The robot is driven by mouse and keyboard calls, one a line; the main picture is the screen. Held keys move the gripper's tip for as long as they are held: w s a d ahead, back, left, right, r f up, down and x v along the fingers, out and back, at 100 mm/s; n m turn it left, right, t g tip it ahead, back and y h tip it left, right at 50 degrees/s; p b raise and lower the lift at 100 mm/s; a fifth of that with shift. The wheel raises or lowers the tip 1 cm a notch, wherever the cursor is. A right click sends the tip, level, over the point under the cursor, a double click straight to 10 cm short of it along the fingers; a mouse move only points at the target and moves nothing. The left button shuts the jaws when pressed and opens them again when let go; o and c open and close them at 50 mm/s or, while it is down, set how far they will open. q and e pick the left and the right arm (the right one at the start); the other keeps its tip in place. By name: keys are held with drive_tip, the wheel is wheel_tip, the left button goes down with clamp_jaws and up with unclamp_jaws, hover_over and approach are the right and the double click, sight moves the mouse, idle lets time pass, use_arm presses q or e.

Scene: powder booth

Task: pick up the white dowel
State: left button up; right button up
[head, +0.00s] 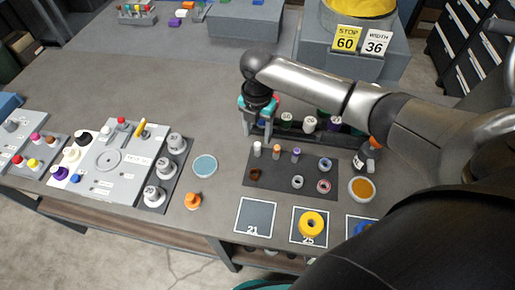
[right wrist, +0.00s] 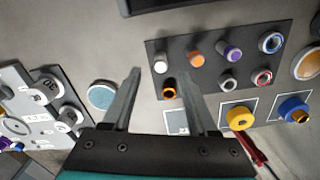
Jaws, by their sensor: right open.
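The white dowel (head: 257,148) stands upright at the back left of a dark mat (head: 271,183). In the right wrist view the white dowel (right wrist: 160,62) shows just beyond and between the fingertips. My right gripper (head: 257,134) is above the table at the mat's back left corner, close to the dowel. In the right wrist view its two fingers (right wrist: 159,76) are spread with nothing between them. My left gripper is not in view.
An orange dowel (head: 276,150) and a purple dowel (head: 296,154) stand right of the white one. Several rings and a brown piece (head: 255,175) share the mat. A dark rack (head: 345,142) stands behind. A blue disc (head: 205,165) lies left, with bare table around it.

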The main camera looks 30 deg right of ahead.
sight(258, 144)
wheel_tip(258, 144, down, 6)
drive_tip(key=shift+s+r, duration=0.1)
drive_tip(key=shift+s, duration=0.05)
idle(0.3)
clamp_jaws()
idle(0.4)
drive_tip(key=shift+r, duration=0.1)
